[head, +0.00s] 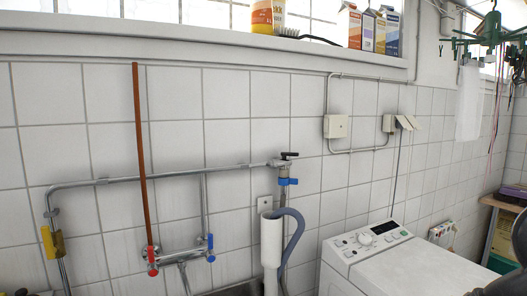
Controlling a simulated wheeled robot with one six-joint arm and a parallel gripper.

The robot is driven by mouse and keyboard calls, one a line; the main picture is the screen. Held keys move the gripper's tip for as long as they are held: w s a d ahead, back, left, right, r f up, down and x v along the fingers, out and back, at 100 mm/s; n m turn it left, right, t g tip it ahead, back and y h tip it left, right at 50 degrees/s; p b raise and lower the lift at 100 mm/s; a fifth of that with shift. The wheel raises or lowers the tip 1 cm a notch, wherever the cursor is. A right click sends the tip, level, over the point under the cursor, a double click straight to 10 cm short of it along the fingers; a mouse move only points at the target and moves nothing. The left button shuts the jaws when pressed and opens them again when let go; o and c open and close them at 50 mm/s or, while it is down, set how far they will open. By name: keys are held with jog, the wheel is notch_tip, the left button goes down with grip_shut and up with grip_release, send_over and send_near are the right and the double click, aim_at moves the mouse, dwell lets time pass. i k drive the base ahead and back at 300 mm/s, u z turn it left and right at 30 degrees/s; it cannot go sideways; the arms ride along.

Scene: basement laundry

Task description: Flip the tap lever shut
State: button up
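The tap (283,165) sits at the right end of a metal pipe on the tiled wall, left of the washing machine. A small black lever (289,155) lies roughly level on top of it. A blue fitting (287,181) is just below the tap. My gripper's fingers cannot be made out. Dark rounded shapes at the lower right edge look like parts of my arm, well away from the tap.
A white standpipe (271,241) with a grey hose (297,228) stands below the tap. A mixer faucet (181,254) with red and blue handles is left of it. The washing machine (370,255) is at right. Cartons (367,29) stand on the sill above.

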aim_at(283, 154)
jog(key=u, duration=0.3)
jog(key=i, duration=1)
